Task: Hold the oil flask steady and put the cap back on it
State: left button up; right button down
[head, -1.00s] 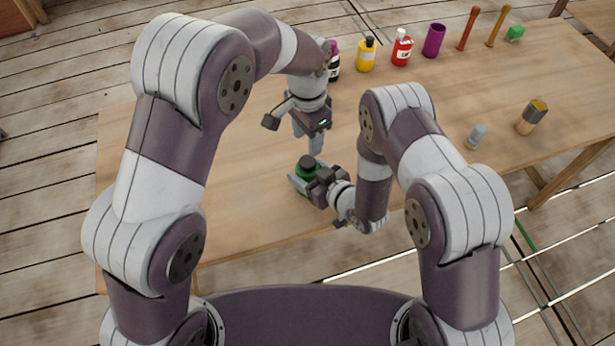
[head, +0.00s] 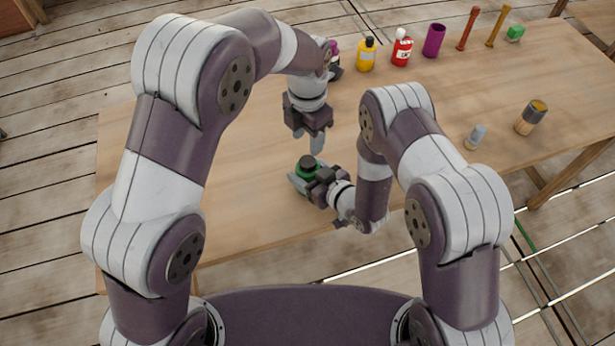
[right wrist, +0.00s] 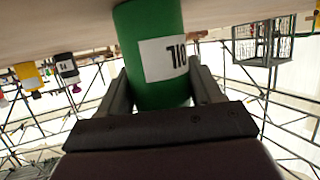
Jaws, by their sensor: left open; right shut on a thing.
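The green oil flask (head: 302,177) stands upright on the table near its front edge. A black cap (head: 307,163) shows on its top; I cannot tell how firmly it sits. My right gripper (head: 306,185) is shut around the flask's body from the right. In the right wrist view the flask (right wrist: 160,55) is between the two fingers, its white label upside down. My left gripper (head: 312,140) is open and empty, pointing down just above and behind the cap, apart from it. One left finger is largely hidden.
On the table (head: 250,215), a yellow bottle (head: 366,55), a red bottle (head: 402,48) and a purple cup (head: 434,40) stand at the back. The table left of the flask is clear.

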aim_at(308, 161)
pick_arm(q)
jog(key=shift+f, duration=4.05)
